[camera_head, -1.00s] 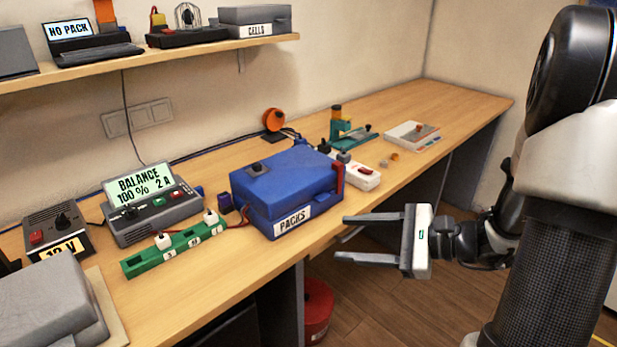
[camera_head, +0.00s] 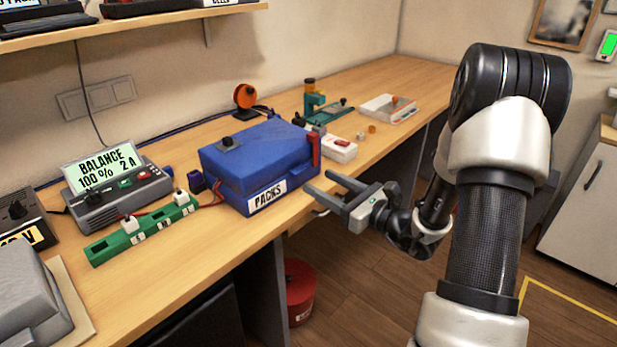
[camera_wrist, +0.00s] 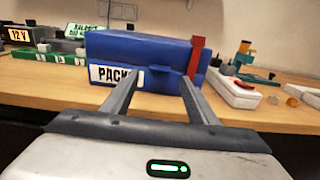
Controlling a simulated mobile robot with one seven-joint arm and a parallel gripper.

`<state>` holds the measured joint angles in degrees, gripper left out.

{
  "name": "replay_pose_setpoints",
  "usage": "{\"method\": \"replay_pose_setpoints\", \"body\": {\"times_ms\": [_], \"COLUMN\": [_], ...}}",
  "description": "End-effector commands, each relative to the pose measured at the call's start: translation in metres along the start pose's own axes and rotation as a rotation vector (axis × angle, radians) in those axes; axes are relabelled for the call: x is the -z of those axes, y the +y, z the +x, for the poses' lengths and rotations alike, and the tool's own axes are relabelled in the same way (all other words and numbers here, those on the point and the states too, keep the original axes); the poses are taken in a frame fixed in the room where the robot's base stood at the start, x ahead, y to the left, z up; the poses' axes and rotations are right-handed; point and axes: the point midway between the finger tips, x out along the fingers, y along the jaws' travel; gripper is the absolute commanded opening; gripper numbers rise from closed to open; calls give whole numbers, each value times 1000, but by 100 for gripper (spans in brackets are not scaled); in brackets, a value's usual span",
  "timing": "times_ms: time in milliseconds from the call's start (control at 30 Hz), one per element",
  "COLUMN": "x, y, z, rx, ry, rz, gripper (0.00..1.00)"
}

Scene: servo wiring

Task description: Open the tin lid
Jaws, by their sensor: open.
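The tin is the blue box (camera_head: 236,193) labelled PACKS. It stands near the bench's front edge with its blue lid (camera_head: 262,146) shut. A dark knob sits on top of the lid, and a red upright piece (camera_head: 314,150) is at the right end. In the wrist view the tin (camera_wrist: 155,78) is straight ahead, with a small blue tab (camera_wrist: 172,71) on its front. My gripper (camera_head: 318,186) is open and empty, just in front of the tin's right part. In the wrist view its fingers (camera_wrist: 158,85) point at the front on either side of the tab. Contact cannot be told.
A green strip (camera_head: 143,230) and a BALANCE charger (camera_head: 115,190) stand left of the tin. A white switch box (camera_head: 340,149) is close on its right, with a teal stand (camera_head: 316,105) behind. A shelf (camera_head: 130,27) hangs above. The floor in front is open.

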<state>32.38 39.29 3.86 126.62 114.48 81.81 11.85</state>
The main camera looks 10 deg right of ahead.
Motion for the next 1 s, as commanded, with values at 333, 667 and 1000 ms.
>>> {"method": "replay_pose_setpoints", "body": {"times_ms": [333, 667, 1000], "x": [0, 0, 0], "y": [0, 0, 0], "z": [50, 56, 55], "rx": [-1, 0, 0], "ry": [0, 1, 1], "rz": [-1, -1, -1], "gripper": [53, 53, 2]}}
